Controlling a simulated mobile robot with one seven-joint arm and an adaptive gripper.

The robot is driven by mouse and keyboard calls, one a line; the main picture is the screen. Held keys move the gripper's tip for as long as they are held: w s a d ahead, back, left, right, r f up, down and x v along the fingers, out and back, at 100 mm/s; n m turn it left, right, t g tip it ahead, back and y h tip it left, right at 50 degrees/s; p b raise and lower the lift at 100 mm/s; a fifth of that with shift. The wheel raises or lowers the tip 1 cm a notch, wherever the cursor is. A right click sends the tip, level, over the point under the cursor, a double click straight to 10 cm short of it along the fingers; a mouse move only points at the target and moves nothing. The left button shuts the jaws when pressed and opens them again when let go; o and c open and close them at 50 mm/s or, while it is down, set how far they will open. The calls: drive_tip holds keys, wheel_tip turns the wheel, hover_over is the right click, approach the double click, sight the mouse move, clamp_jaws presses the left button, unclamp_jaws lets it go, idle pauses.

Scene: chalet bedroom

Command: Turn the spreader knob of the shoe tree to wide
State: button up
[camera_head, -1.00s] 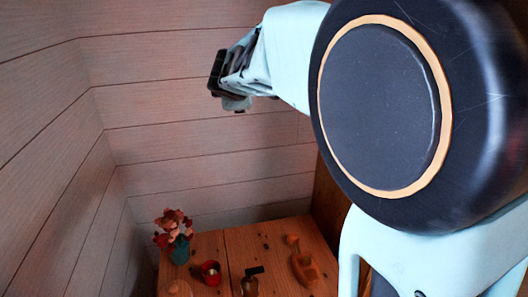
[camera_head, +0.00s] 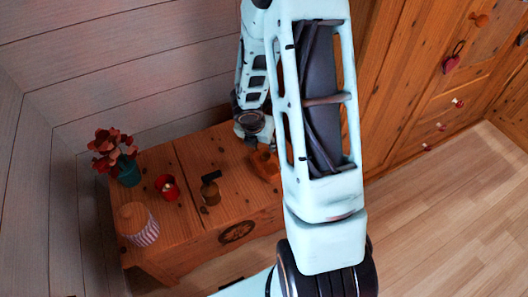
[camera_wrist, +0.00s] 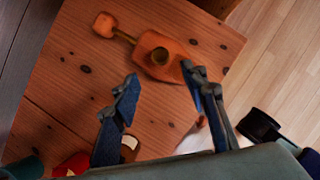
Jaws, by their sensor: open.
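The shoe tree lies on the wooden chest top. In the wrist view its orange-brown wooden body (camera_wrist: 178,68) joins a small wooden block (camera_wrist: 104,24) by a thin rod. A round, darker knob (camera_wrist: 160,56) stands on the body. I cannot read any mark on the knob. In the head view the shoe tree (camera_head: 264,164) is partly hidden by my arm. My gripper (camera_wrist: 163,82) is open and empty, above the chest top. In the wrist view its fingertips appear just below the body, to either side of the knob, apart from it.
A plank wall is behind. A wooden wardrobe (camera_head: 410,110) stands right; floor there is clear.

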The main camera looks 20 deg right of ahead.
sight(266, 155)
drive_tip(key=b+x, duration=0.4)
drive_tip(key=x, duration=0.6)
drive_tip(key=shift+f+b, duration=0.35)
drive_tip(key=shift+b, duration=0.05)
drive_tip(key=shift+c, duration=0.4)
clamp_jaws()
